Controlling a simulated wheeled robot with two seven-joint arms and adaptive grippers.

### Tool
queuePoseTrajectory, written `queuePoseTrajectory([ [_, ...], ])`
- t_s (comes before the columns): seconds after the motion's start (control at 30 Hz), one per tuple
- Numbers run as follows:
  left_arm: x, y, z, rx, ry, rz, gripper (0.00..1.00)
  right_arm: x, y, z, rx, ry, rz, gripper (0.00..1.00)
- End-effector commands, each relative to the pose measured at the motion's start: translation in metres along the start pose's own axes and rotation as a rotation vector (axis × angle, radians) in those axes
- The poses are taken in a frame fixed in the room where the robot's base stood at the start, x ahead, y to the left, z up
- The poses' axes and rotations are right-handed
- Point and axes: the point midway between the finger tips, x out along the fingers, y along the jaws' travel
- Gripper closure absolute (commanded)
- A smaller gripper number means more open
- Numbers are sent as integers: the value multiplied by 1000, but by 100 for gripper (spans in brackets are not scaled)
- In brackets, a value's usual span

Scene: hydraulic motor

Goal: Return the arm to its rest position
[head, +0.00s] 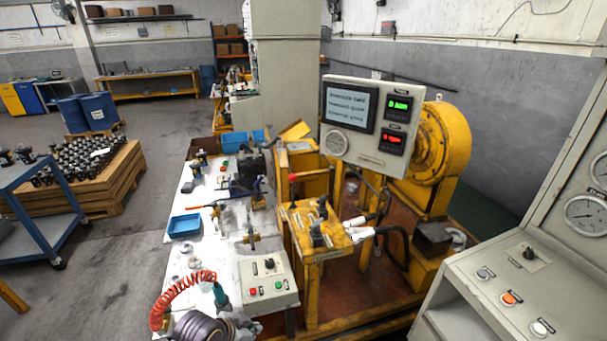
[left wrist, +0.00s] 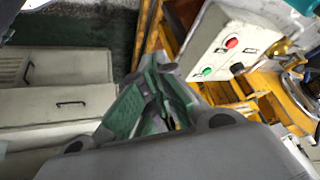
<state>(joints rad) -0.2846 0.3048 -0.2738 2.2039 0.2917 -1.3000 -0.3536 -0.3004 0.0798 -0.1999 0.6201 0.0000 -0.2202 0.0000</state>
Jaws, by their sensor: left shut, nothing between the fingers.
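My left gripper (left wrist: 152,80) shows in the left wrist view with its green fingers closed together and nothing between them. It is over the floor, beside the yellow frame and a control box (left wrist: 232,46) with red and green buttons. In the head view the same control box (head: 268,281) stands at the near end of the white workbench (head: 219,245). The left arm is mostly out of the head view, low at the bottom edge, and its exact pose cannot be told. My right gripper is in neither view.
A red coiled hose (head: 184,284) is at the bench's near end. The yellow hydraulic stand (head: 311,232) with a display panel (head: 366,124) is beyond it. A grey console (head: 510,295) is at right. A blue cart (head: 35,203) is at left, with open floor between it and the bench.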

Motion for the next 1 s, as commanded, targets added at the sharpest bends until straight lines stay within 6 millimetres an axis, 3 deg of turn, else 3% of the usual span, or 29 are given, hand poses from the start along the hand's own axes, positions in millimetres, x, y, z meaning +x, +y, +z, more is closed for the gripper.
queuePoseTrajectory([
  [0.4,-54,9,63,-343,-156,-92,100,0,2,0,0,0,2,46],
  [1.0,-87,10,106,-552,-258,-173,100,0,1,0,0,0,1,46],
])
